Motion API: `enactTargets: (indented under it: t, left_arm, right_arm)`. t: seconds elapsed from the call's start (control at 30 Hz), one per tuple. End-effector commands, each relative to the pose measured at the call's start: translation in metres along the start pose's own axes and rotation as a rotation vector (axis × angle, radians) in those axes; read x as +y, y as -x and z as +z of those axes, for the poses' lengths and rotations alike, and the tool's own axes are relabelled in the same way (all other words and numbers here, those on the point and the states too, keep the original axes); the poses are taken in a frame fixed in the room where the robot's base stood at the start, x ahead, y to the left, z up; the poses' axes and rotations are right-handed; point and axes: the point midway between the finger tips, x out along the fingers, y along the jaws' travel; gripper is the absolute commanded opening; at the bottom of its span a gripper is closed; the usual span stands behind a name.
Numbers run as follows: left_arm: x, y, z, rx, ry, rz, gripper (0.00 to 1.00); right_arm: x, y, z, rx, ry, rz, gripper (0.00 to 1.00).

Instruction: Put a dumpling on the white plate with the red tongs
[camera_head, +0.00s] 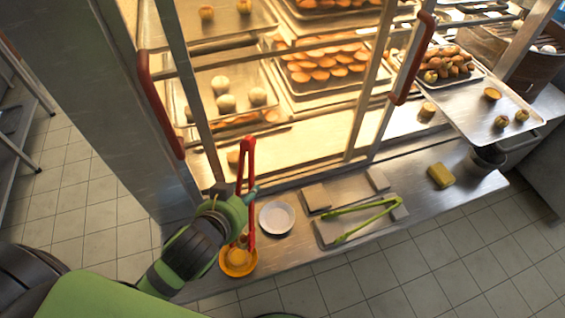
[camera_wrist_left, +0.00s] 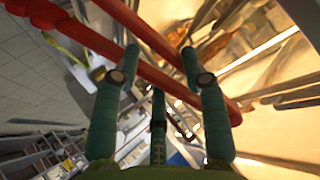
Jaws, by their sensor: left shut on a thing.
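My left gripper (camera_head: 246,197) is shut on the red tongs (camera_head: 250,165), held upright over the counter in front of the glass cabinet. In the left wrist view, the red tongs (camera_wrist_left: 165,75) cross between the fingers of my left gripper (camera_wrist_left: 160,82). The white plate (camera_head: 277,217) lies on the counter just right of the tongs and looks empty. Several pale round dumplings or buns (camera_head: 225,103) sit on a tray inside the cabinet, beyond the gripper. The tongs' lower end is near the orange bowl (camera_head: 238,268). My right gripper is not in view.
The orange bowl holds something yellowish. Green tongs (camera_head: 365,218) lie on boards right of the plate. A tray (camera_head: 490,125) with a few round foods stands at right.

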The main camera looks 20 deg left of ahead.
Motion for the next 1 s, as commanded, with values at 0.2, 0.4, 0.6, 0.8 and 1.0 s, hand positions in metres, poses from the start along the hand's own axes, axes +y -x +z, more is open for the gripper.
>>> enactTargets:
  t: [0.2,0.4,0.6,0.8,1.0]
  left_arm:
    - [0.002,-0.003,-0.001,0.006,-0.007,0.009,0.0]
    - [0.023,-0.031,-0.011,0.047,-0.073,0.095,0.0]
    - [0.054,-0.08,-0.027,0.109,-0.197,0.246,0.0]
    - [0.061,-0.13,-0.044,0.153,-0.297,0.358,0.0]
    - [0.048,-0.16,-0.056,0.171,-0.336,0.401,0.0]
  right_arm:
    - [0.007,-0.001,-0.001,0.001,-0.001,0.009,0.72]
    - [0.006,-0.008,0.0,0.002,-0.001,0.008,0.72]
    - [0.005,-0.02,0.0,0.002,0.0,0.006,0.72]
    - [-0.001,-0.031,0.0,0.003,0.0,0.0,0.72]
    - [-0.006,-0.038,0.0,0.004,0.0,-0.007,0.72]
